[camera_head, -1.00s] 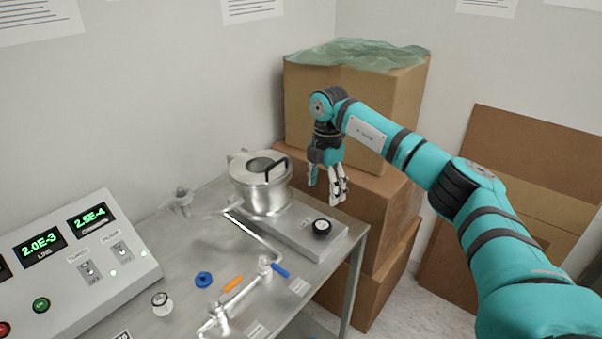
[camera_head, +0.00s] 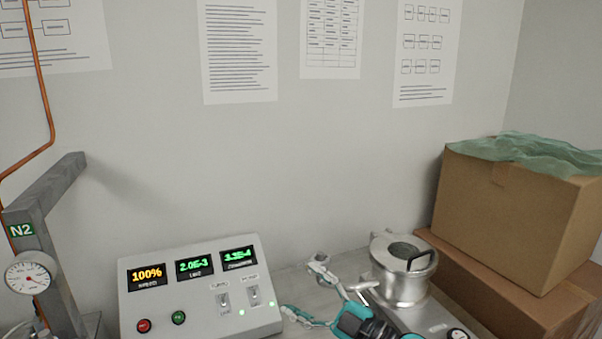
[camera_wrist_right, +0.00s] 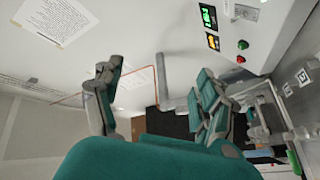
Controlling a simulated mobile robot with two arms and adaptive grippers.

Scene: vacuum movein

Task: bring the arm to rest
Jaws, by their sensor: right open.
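My right gripper (camera_head: 304,288) is at the bottom of the head view, just left of the silver lidded chamber (camera_head: 402,287) and in front of the wall. Its two grey and teal fingers are spread apart and empty, pointing left. In the right wrist view the gripper (camera_wrist_right: 152,82) also shows with its fingers wide apart and nothing between them. Only the gripper and a bit of my right wrist show in the head view; the rest of the arm is out of frame. My left gripper is not in view.
A control box (camera_head: 198,290) with lit displays stands left of the gripper, close to its fingers. A cardboard box (camera_head: 515,215) under green plastic sheet stands at the right. A grey post (camera_head: 40,255) with a gauge (camera_head: 29,275) is at the left.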

